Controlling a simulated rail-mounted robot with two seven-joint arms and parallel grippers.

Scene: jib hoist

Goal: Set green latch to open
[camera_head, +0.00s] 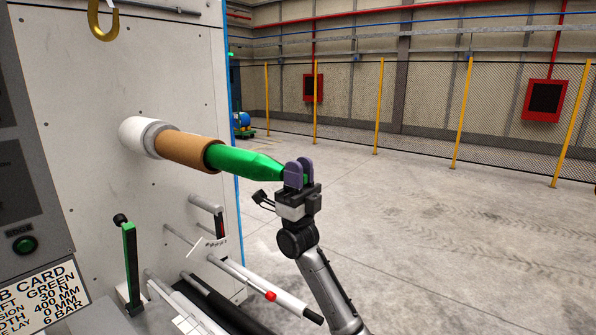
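An upright green lever with a black knob (131,262) stands at the lower left, in front of the pale panel; it is the part that looks most like the green latch. A green tapered nose (243,165) ends a thick white and brown roll that sticks out of the panel. My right gripper (299,172), with purple fingers, is at the tip of this nose, well right of the lever. The fingers overlap the tip, and I cannot tell whether they grip it. My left gripper is out of view.
Below the roll, several rods and a bar with a red knob (271,296) jut out from the panel. A yellow hook (103,22) hangs at the top left. A job card (42,300) and a green button (22,245) are at the left. The floor at right is clear.

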